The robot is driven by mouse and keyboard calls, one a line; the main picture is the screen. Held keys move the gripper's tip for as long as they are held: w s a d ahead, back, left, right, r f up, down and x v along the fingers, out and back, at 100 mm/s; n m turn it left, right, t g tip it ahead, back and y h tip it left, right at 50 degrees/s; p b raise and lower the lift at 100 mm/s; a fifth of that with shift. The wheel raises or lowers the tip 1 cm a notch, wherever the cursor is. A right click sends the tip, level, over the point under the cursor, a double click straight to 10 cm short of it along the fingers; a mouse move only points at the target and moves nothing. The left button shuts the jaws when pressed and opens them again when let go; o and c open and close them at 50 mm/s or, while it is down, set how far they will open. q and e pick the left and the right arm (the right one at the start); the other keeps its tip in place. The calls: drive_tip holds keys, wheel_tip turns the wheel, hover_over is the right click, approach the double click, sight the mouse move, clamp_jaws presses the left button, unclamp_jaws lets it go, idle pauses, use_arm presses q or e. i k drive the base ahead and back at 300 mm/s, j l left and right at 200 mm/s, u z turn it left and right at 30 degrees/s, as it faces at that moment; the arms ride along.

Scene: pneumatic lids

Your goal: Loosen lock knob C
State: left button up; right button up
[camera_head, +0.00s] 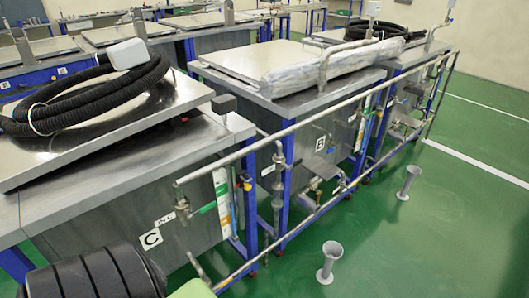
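The metal tank labelled C (95,218) stands at the lower left, with its letter C label (150,239) on the front. Its flat lid (100,140) lies tilted on top and carries a coiled black hose (85,98). A pipe fitting (182,208) with a green part beside it sits at the tank's front, near the railing end. I cannot pick out lock knob C for certain. Neither of my grippers can be made out. A dark ribbed shape (95,275) at the bottom left covers the lower front of tank C; I cannot tell what it is.
A metal railing (300,125) runs along the tank fronts. Tank B (315,135) stands beyond tank C, with a wrapped bundle (330,65) on top. Two grey flared posts (329,260) (408,182) stand on the green floor (440,240). The floor at right is otherwise clear.

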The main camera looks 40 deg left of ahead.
sight(247, 186)
drive_tip(key=i+u, duration=0.25)
drive_tip(key=u, duration=0.15)
drive_tip(key=i+l+u, duration=0.2)
drive_tip(key=u, duration=0.15)
drive_tip(key=i+l+u, duration=0.2)
drive_tip(key=u, duration=0.2)
drive_tip(key=i+l+u, duration=0.4)
drive_tip(key=k+j, duration=0.1)
